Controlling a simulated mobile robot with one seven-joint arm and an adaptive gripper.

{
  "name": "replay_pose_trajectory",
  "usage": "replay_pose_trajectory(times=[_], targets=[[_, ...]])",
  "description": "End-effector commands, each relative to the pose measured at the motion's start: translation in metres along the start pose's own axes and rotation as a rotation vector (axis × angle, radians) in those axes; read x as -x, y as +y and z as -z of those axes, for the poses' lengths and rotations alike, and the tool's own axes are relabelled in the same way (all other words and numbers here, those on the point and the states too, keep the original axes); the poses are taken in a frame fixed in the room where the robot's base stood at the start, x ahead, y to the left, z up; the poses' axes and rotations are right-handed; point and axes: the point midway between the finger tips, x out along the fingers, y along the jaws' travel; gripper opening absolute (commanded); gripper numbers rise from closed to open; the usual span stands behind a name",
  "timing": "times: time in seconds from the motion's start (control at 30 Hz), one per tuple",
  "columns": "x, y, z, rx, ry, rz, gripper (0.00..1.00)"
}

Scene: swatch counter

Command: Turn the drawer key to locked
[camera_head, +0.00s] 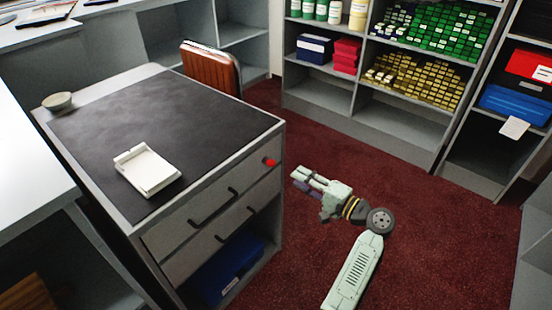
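The drawer key (270,162) is a small red knob on the front of the desk's upper drawer (185,221), near its right end. I cannot tell from here which way the key is turned. My gripper (298,179) is in front of the drawers, a little right of the key, with its fingers pointing left toward it. It appears apart from the key. The fingers are small in this view, and I cannot tell whether they are open or shut.
A second drawer (205,250) and a blue bin (226,268) are below. A brown chair (210,69) stands behind. Red carpet lies open between desk and shelves (405,137).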

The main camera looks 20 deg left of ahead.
Motion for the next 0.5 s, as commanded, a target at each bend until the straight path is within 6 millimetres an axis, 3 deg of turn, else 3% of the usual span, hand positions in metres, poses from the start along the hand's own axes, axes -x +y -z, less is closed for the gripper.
replay_pose_trajectory(times=[0.5], targets=[[-0.090,-0.003,-0.001,0.005,-0.003,-0.002,0.28]])
